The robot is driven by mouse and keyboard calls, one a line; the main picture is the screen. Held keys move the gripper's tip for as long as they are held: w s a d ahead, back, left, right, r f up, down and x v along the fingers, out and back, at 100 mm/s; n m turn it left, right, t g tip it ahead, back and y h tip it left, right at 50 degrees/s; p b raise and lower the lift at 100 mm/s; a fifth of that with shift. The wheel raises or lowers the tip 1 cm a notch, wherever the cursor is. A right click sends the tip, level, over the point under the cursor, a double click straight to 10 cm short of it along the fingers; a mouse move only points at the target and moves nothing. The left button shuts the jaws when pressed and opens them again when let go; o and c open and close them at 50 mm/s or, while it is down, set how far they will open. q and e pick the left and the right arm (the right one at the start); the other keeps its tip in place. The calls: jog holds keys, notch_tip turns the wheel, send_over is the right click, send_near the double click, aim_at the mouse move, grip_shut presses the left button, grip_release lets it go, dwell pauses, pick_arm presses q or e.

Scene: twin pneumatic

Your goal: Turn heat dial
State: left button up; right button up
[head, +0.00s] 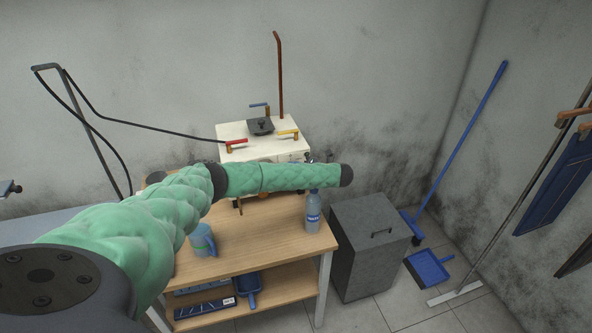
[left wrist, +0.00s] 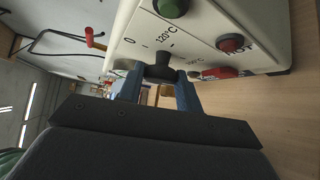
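A black heat dial (left wrist: 160,66) sits on the cream front panel of a machine in the left wrist view. The panel carries 0, 120°C and 190°C marks around it. My left gripper (left wrist: 160,88) has its two blue fingers on either side of the dial, close to its sides. I cannot tell whether they press on it. In the head view the white machine (head: 240,130) stands at the back of the wooden table. My green-sleeved left arm crosses in front of it and hides its lower front. The dial and left gripper cannot be made out there. My right gripper is not in view.
A green button (left wrist: 171,7) and a red button (left wrist: 230,42) are near the dial. A blue mug (head: 202,241) and a bottle (head: 313,212) stand on the table (head: 270,245). A grey bin (head: 370,245) stands to the right.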

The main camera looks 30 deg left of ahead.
pick_arm(q)
jog(key=o, duration=0.4)
jog(key=shift+c, duration=0.2)
jog(key=shift+d, duration=0.1)
jog(key=v, duration=0.7)
jog(key=shift+d, duration=0.3)
dwell(0.4)
